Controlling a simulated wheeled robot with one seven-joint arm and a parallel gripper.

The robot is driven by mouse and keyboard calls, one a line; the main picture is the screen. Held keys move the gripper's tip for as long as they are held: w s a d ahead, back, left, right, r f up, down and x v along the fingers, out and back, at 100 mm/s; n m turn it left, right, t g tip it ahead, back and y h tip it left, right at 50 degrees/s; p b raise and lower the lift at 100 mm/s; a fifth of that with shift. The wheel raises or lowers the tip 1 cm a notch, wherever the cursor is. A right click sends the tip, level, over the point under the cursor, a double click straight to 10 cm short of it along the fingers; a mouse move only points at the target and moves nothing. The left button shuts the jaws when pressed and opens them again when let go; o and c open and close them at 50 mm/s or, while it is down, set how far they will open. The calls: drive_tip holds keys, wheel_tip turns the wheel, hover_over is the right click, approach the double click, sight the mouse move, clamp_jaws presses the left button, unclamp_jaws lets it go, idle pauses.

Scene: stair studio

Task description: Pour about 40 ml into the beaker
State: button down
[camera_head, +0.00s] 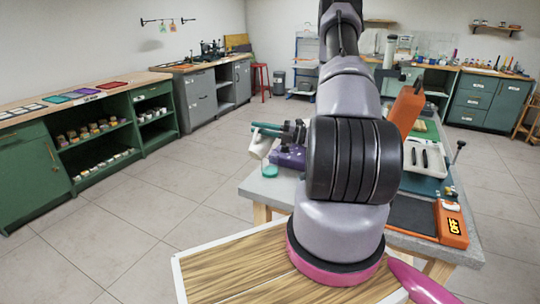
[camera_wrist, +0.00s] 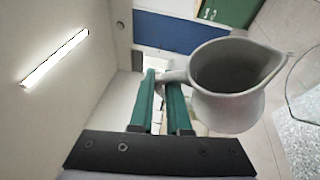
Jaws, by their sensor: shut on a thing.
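My gripper (camera_wrist: 162,78) has green fingers shut on the handle of a pale grey jug (camera_wrist: 228,112). The jug's mouth and spout show in the wrist view, with the spout at upper right. In the head view my gripper (camera_head: 268,129) is at the left edge of the grey table, and the white jug (camera_head: 260,146) hangs at its fingers. I cannot tell whether liquid is in the jug. A clear glass rim (camera_wrist: 291,88), perhaps the beaker, is cut off at the right of the wrist view. I cannot make out the beaker in the head view; my arm hides much of the table.
On the grey table (camera_head: 264,188) are a teal round piece (camera_head: 270,172), a purple object (camera_head: 289,158), a white tray (camera_head: 426,160) and an orange device reading OFF (camera_head: 453,226). A tall orange piece (camera_head: 406,108) stands behind my arm. Open floor (camera_head: 170,205) lies left.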

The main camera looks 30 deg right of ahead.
sight(252, 151)
drive_tip(key=shift+w+d+f+m+t, duration=0.2)
drive_tip(key=shift+d+m+t, duration=0.1)
drive_tip(key=shift+m, duration=0.2)
drive_tip(key=shift+w+d+m+t, duration=0.1)
drive_tip(key=shift+d+m+t, duration=0.05)
drive_tip(key=shift+m+t, duration=0.2)
drive_tip(key=shift+s+a+f+m, duration=0.1)
drive_tip(key=shift+s+a+m, duration=0.25)
drive_tip(key=shift+a, duration=0.4)
idle(0.3)
drive_tip(key=shift+d+r+m+t+y, duration=0.1)
drive_tip(key=shift+r+m+t+y, duration=0.15)
drive_tip(key=shift+m, duration=0.25)
idle(0.8)
drive_tip(key=a+n, duration=0.1)
drive_tip(key=s+a+n+g, duration=0.1)
drive_tip(key=n, duration=0.1)
drive_tip(key=n+g, duration=0.1)
drive_tip(key=shift+s+a+r+n, duration=0.3)
drive_tip(key=shift+s+a+n, duration=0.05)
drive_tip(key=shift+a+n, duration=0.05)
drive_tip(key=shift+d+f+h, duration=0.1)
drive_tip(key=shift+f+h, duration=0.15)
drive_tip(key=shift+h, duration=0.2)
drive_tip(key=shift+s+a+f+n+g+h, duration=0.15)
drive_tip(key=shift+a+f+n+g+h, duration=0.25)
drive_tip(key=shift+n, duration=0.4)
drive_tip(key=shift+s+f+n, duration=0.1)
drive_tip(key=shift+n, duration=0.2)
drive_tip(key=shift+a, duration=0.15)
